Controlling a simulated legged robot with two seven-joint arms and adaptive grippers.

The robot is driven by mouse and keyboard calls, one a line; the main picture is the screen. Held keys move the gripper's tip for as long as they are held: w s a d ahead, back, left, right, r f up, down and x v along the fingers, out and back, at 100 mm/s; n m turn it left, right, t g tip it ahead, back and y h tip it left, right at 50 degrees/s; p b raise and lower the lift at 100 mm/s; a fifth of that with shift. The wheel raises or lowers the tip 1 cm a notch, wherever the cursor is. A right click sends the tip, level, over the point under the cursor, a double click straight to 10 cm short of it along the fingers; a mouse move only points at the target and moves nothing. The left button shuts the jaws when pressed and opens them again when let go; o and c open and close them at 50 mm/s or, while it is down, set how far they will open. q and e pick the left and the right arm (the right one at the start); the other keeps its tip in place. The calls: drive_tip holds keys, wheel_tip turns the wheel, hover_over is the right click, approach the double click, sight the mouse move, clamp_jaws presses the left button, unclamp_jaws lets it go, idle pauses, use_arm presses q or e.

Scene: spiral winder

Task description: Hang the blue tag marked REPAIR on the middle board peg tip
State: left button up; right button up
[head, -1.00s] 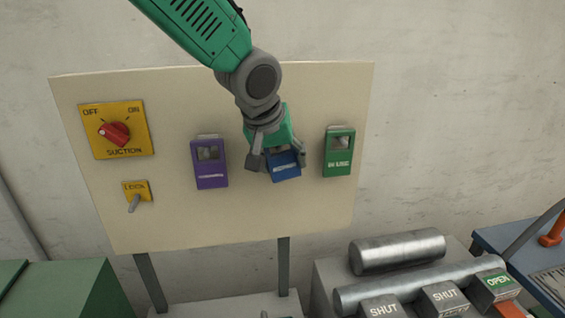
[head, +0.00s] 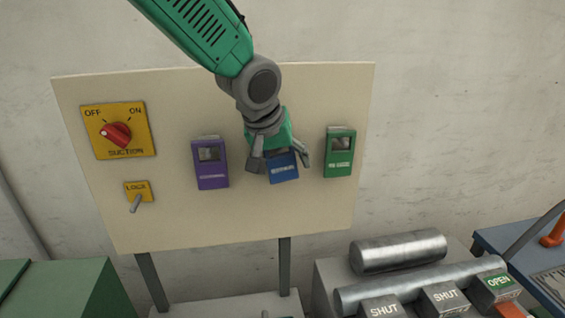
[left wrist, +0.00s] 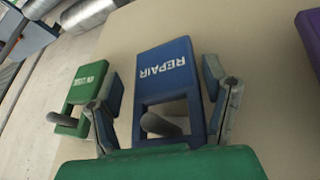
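The blue tag marked REPAIR (left wrist: 168,68) is at the middle of the board, slightly tilted in the head view (head: 282,168). In the left wrist view a grey peg (left wrist: 160,125) shows through its window, so the tag is around the peg. My left gripper (head: 281,163) is open, with one finger on each side of the tag. In the left wrist view a gap shows between the tag and the left-hand finger; the right-hand finger is very close to the tag, and I cannot tell if it touches. My right gripper is not in view.
A purple tag (head: 210,165) hangs left and a green tag (head: 339,153) right of the blue one on the beige board (head: 250,220). The green tag is near one finger. A red suction knob (head: 115,134) and a lock switch (head: 136,201) are further left.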

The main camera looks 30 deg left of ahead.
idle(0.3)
use_arm(q)
drive_tip(key=v, duration=0.7)
drive_tip(key=shift+r, duration=0.15)
